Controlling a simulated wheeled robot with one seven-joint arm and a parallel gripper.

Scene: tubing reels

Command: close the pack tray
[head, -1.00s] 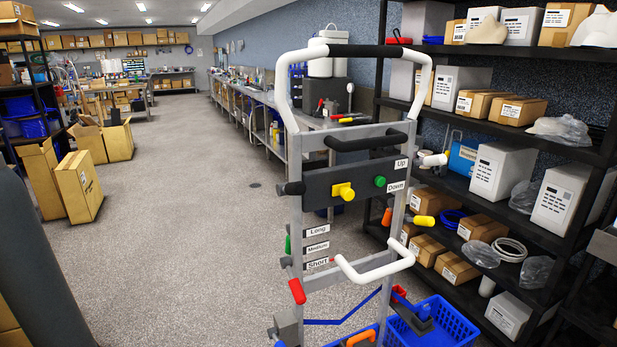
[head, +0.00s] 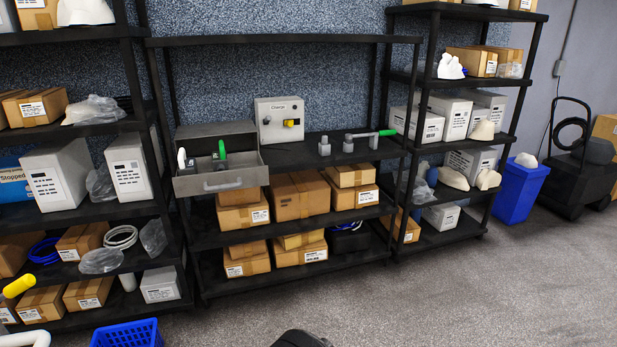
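A grey tray (head: 221,181) that looks like a drawer stands on the middle shelf unit, pulled out of its dark grey housing (head: 215,129). Its front panel has a pale bar handle (head: 223,185) and faces me. A green-handled item (head: 222,150) and a white-and-black item (head: 182,158) stick up at the tray; whether they sit inside it I cannot tell. I take this to be the pack tray, though no label shows on it. My gripper is not in view.
Grey fittings with a green handle (head: 387,132) lie further right. Cartons (head: 298,196) fill the shelves below. A blue basket (head: 127,335) is at lower left. Floor (head: 400,290) before the shelves is clear.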

